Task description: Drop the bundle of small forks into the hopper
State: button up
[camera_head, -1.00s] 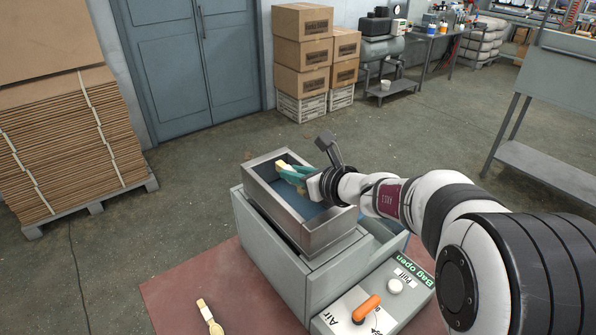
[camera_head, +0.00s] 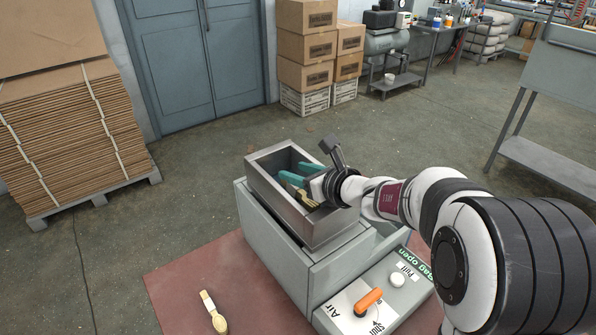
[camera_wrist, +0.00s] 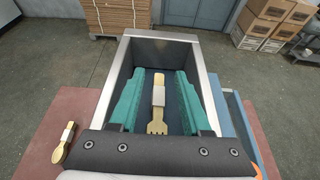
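The fork bundle (camera_wrist: 157,104), pale wood with a white band, is inside the hopper (camera_head: 263,199), a grey metal open-topped box. In the wrist view it lies lengthwise between my teal fingers, with a visible gap on each side and its tines toward the wrist. In the head view part of the bundle (camera_head: 312,203) shows beside my wrist, below finger level. I cannot tell whether it is touching the hopper floor. My gripper (camera_head: 295,174) is open, its fingers inside the hopper mouth; it also shows in the wrist view (camera_wrist: 158,80).
Another banded wooden bundle (camera_head: 213,311) lies on the reddish mat (camera_head: 190,282) left of the machine. The control panel (camera_head: 350,312) has an orange handle (camera_head: 368,301) and a white knob (camera_head: 398,279). Stacked cardboard (camera_head: 75,130) stands far left.

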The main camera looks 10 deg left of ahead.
jog(key=shift+s+d+f, duration=0.1)
jog(key=shift+s+f, duration=0.05)
jog(key=shift+f, duration=0.45)
jog(key=shift+r, duration=0.25)
jog(key=v, duration=0.6)
jog(key=r+v, duration=0.1)
jog(key=v, duration=0.5)
jog(key=shift+w, duration=0.25)
jog(key=s+a+f+n+g+h, duration=0.1)
jog(key=s+f+n+g, duration=0.15)
jog(key=s+n, duration=0.45)
jog(key=s+a+f+n+g, duration=0.15)
jog(key=s+n+g, duration=0.25)
jog(key=s, duration=0.5)
jog(key=s+d+f+n+g+h, duration=0.1)
jog(key=s+d+f+n+h, duration=0.2)
jog(key=s, duration=0.4)
jog(key=s+d+f+n+g+h, duration=0.2)
jog(key=s+d+f+n+h, duration=0.1)
jog(key=s+d+n, duration=0.3)
jog(key=shift+s+d+f+n+h, duration=0.15)
jog(key=shift+s+n+h, duration=0.25)
jog(key=shift+s+n, duration=0.5)
